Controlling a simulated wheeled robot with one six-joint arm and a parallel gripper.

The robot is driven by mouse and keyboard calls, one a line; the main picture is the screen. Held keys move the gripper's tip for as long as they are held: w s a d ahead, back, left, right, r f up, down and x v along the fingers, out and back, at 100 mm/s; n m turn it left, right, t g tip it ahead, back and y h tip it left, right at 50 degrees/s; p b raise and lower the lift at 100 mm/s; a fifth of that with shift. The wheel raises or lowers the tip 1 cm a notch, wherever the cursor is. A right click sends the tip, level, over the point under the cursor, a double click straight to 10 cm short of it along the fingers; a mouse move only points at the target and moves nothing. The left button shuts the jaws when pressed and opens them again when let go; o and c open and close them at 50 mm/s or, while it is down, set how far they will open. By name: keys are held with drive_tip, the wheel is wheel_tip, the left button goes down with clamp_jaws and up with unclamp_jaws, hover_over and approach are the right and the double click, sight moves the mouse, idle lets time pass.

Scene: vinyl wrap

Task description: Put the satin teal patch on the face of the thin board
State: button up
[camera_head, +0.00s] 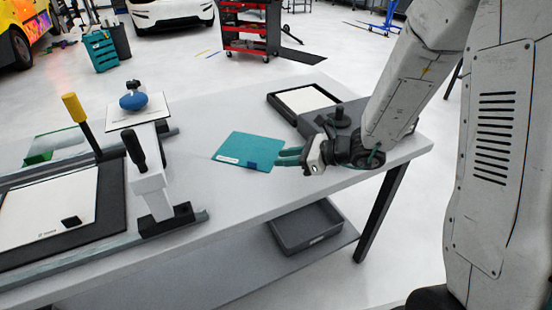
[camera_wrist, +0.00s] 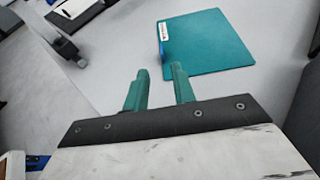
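The satin teal patch (camera_head: 243,149) appears to lie flat on the grey table, with a white label and a small blue tab at its edge. It also shows in the wrist view (camera_wrist: 208,44), ahead of the fingers. My gripper (camera_head: 279,157) is at the patch's right side, by the blue tab. In the wrist view my gripper (camera_wrist: 160,72) has its two teal fingers apart with nothing between them; the right finger is close to the patch's near corner. I cannot tell for sure which white panel is the thin board; one lies in a dark frame (camera_head: 303,99) behind my gripper.
A white panel (camera_head: 48,207) lies on a dark base at left. A stand with a black knob (camera_head: 150,170), a yellow-handled tool (camera_head: 80,120) and a blue-knobbed thing (camera_head: 133,101) stand nearby. A grey bin (camera_head: 305,228) is on the lower shelf. The table around the patch is clear.

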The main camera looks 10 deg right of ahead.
drive_tip(key=shift+s+d, duration=0.15)
drive_tip(key=shift+d, duration=0.05)
drive_tip(key=s+a+r+n+g, duration=0.3)
drive_tip(key=s+r+n+g, duration=0.1)
drive_tip(key=s+r+n, duration=0.5)
drive_tip(key=s+d+r+n+g+h, duration=0.1)
drive_tip(key=s+d+r+n+h, duration=0.1)
drive_tip(key=s+n, duration=0.3)
drive_tip(key=s+d+r+n+g+h, duration=0.2)
drive_tip(key=s+d+n+h, duration=0.3)
drive_tip(key=s, duration=0.4)
drive_tip(key=shift+s+d+r+n, duration=0.3)
drive_tip(key=shift+s+r+n, duration=0.05)
drive_tip(key=shift+r+n, duration=0.3)
drive_tip(key=shift+o, duration=0.5)
drive_tip(key=s+d+r+n+t+h, duration=0.1)
drive_tip(key=s+d+r+n+h, duration=0.1)
drive_tip(key=d, duration=0.5)
drive_tip(key=shift+s+d+r+n+t+h, duration=0.15)
drive_tip(key=shift+s+n+t+h, duration=0.15)
drive_tip(key=shift+s+n+h, duration=0.65)
drive_tip(key=shift+s+d+h, duration=0.35)
drive_tip(key=shift+d+h, duration=0.05)
drive_tip(key=shift+h, duration=0.05)
